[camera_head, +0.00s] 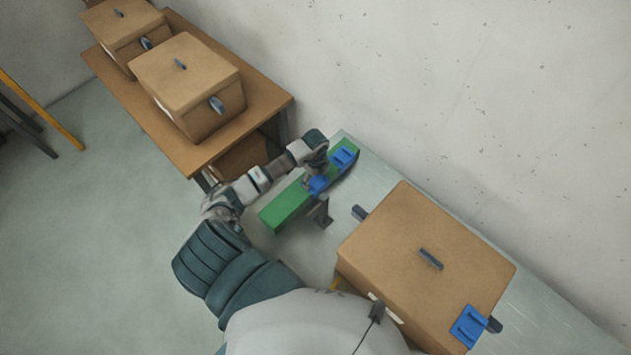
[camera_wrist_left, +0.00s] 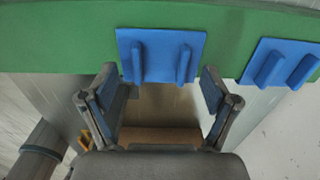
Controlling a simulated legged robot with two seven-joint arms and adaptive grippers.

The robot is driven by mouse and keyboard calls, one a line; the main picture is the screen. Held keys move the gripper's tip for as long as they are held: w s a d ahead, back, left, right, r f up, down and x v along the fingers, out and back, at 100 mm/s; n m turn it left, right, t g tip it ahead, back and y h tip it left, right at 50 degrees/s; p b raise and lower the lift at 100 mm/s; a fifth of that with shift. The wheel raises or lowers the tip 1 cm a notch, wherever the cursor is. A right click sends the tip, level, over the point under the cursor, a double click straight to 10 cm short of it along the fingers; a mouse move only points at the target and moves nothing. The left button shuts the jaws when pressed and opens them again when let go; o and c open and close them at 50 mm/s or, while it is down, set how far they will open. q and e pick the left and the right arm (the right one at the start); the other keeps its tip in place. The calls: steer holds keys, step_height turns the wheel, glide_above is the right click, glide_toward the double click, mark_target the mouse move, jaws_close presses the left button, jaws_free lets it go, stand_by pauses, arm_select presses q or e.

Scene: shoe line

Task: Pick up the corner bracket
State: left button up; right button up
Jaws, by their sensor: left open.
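A blue corner bracket (camera_head: 320,185) with two raised ribs is on the green bar (camera_head: 285,205); it also shows at the top middle of the left wrist view (camera_wrist_left: 160,42). A second blue bracket (camera_head: 344,156) is farther along the bar, at the right in the left wrist view (camera_wrist_left: 283,64). A third blue bracket (camera_head: 468,326) is on the large cardboard box. My left gripper (camera_head: 312,180) is at the first bracket, partly covering it in the head view. Its fingers (camera_wrist_left: 160,78) are open and apart, one to each side of that bracket's lower part. Contact cannot be told.
The large cardboard box (camera_head: 415,255) stands on the grey table (camera_head: 545,320) to the right of the bar. A wooden table (camera_head: 265,95) at the upper left bears more boxes (camera_head: 187,75). A wall runs behind the grey table.

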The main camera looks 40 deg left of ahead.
arm_select(q)
steer(key=shift+f, duration=0.5)
steer(key=shift+d, duration=0.1)
steer(key=shift+c, duration=0.7)
steer(key=shift+r, duration=0.1)
steer(key=c, duration=1.1)
arm_select(e)
steer(key=shift+s+d, duration=0.2)
steer(key=shift+d, duration=0.15)
